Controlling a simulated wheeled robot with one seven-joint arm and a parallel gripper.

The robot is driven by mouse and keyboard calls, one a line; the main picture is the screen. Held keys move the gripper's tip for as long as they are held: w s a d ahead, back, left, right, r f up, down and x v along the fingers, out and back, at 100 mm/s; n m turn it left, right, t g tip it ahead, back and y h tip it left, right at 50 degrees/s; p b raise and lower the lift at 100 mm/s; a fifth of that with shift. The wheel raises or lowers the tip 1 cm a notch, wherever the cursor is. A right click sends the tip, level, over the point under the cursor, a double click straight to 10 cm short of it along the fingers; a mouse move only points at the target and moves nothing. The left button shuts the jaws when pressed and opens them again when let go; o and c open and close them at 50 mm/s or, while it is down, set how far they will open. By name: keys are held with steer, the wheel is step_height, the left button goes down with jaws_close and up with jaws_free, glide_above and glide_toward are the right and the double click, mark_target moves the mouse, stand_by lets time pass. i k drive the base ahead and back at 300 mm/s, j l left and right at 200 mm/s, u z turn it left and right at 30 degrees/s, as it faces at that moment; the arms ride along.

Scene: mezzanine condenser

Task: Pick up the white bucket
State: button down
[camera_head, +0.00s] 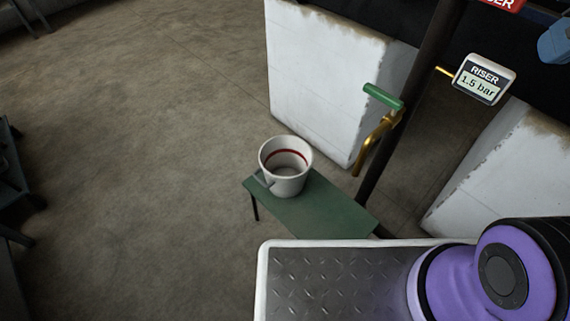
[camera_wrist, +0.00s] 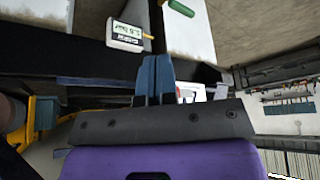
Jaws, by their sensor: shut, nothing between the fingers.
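The white bucket (camera_head: 285,180) stands upright on the far left part of a small green bench (camera_head: 322,209) in the head view. It has a red band inside, and its inside looks empty. A thin handle hangs at its left side. My gripper (camera_wrist: 157,62) shows in the wrist view with its two blue-grey fingers shut together, nothing between them.
A dark riser pipe (camera_head: 410,100) with a green-handled brass valve (camera_head: 383,97) stands right of the bucket. A gauge (camera_head: 484,79) reads 1.5 bar. White blocks (camera_head: 325,80) stand behind. The floor (camera_head: 130,150) left of the bench is clear.

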mark_target(286, 162)
steer(key=j+u, duration=0.45)
steer(key=j, duration=0.95)
steer(key=i+j+u, duration=0.3)
steer(key=i+j, duration=0.25)
